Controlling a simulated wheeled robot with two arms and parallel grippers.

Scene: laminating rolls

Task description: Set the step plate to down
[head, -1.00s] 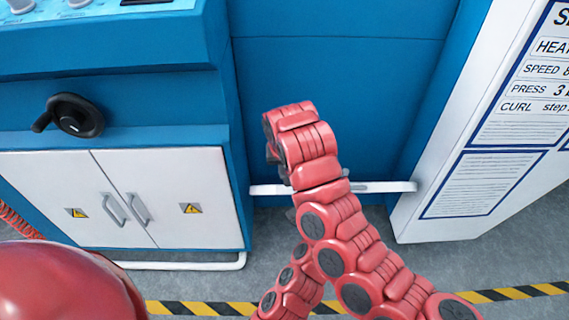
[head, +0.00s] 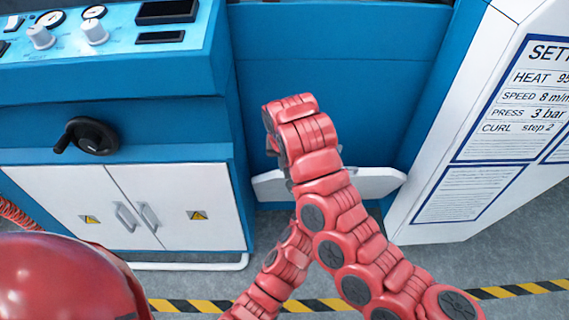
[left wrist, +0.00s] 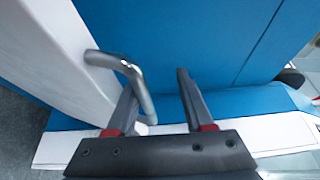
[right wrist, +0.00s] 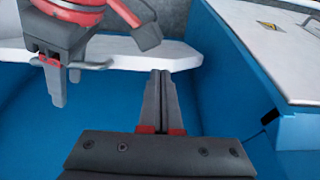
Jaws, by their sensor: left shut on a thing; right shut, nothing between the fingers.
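The step plate (head: 378,181) is a long white slab low in the blue recess, its broad face showing in the head view; my arm hides its middle. In the right wrist view the plate (right wrist: 150,54) crosses the upper part. In the left wrist view a bent metal handle (left wrist: 138,85) runs from a white slab in between the fingers of my left gripper (left wrist: 160,90), which is shut on it. The left gripper also shows in the right wrist view (right wrist: 58,85), at the plate. My right gripper (right wrist: 162,80) is shut and empty over the blue recess. The head view hides both grippers' fingertips.
A cabinet with white doors (head: 165,205) and a black handwheel (head: 92,136) stands left of the recess. A white settings board (head: 480,150) stands on the right. My two arms cross in front of the recess. A striped floor line (head: 515,289) runs in front.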

